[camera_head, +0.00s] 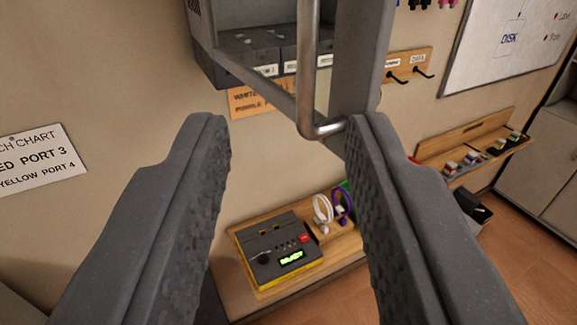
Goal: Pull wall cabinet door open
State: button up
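The wall cabinet (206,66) is at the top centre, cut off by the upper edge. Its grey-framed door (359,60) appears to stand ajar: its lower rail slants from the cabinet towards me, and the boxes inside show behind it. A metal bar handle (308,65) runs down the door's free side and bends into the frame at its lower end. My gripper (288,122) is open and empty. The handle's lower end shows between its fingers, nearer the right one. I see no clear contact; the right finger overlaps the frame's lower part.
Below, a wooden shelf (345,246) holds a black and yellow device (278,250) and coiled cables (322,212). To the right are a hook board (424,62), a whiteboard (510,45) and another shelf (440,150). A chart sign (40,160) is on the left wall.

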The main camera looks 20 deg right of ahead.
jog(key=p+v, duration=0.1)
jog(key=v, duration=0.2)
jog(key=shift+s, duration=0.25)
